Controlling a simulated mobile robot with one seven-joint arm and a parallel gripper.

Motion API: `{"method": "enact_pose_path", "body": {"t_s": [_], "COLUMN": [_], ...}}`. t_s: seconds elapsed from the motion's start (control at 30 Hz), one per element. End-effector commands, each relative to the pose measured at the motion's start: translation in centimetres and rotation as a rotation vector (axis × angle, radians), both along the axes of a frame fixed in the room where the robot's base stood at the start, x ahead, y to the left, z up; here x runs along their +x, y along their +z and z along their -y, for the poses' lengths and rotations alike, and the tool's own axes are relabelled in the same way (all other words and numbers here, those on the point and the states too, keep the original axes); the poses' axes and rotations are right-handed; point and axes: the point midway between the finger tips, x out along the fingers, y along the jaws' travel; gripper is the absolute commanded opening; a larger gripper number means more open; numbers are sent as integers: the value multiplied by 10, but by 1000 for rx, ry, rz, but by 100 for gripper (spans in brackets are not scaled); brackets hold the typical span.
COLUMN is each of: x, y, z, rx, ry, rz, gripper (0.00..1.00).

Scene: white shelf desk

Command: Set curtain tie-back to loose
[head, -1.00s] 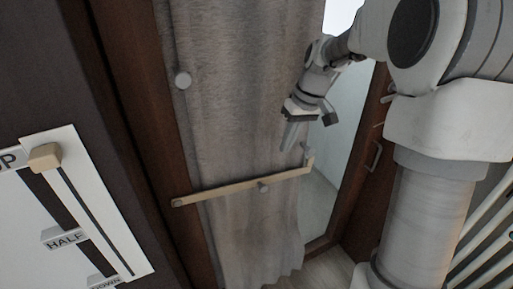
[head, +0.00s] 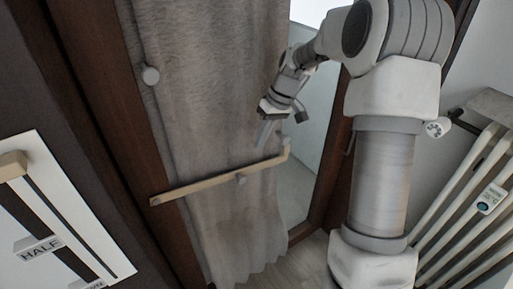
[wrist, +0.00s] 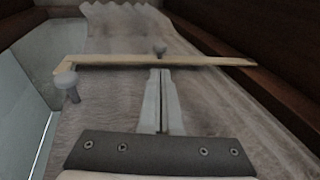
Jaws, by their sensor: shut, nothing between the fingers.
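The curtain tie-back is a tan bar (head: 205,186) lying across the grey-brown curtain (head: 205,100). It is pivoted at its left end by the wood frame, and its right end has a short upturned tip. A small knob (head: 241,180) shows at the bar's middle. In the wrist view the bar (wrist: 190,60) crosses ahead of the fingertips, with a grey peg (wrist: 66,82) by its hooked end. My gripper (head: 261,143) is shut and empty, just above the bar's right part. I cannot tell whether the fingertips touch the bar.
A round knob (head: 150,75) sits higher on the curtain's left. A white panel with a tan slider (head: 13,165) and a HALF label (head: 40,247) is at the left. A white radiator (head: 470,200) stands at the right. Glass and brown frame lie behind my gripper.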

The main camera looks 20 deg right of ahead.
Motion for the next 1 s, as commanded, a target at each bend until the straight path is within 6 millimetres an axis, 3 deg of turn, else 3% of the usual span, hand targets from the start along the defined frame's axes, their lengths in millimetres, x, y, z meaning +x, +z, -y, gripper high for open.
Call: {"method": "enact_pose_path", "body": {"t_s": [0.3, 0.5, 0.7, 1.0], "x": [2, 4, 5, 5], "y": [-65, -97, -112, -114], "z": [-24, -36, -41, -42], "rx": [1, 1, 0, 0], "ry": [2, 1, 1, 0], "rz": [-5, -3, -2, -1], "gripper": [0, 0, 0, 0]}}
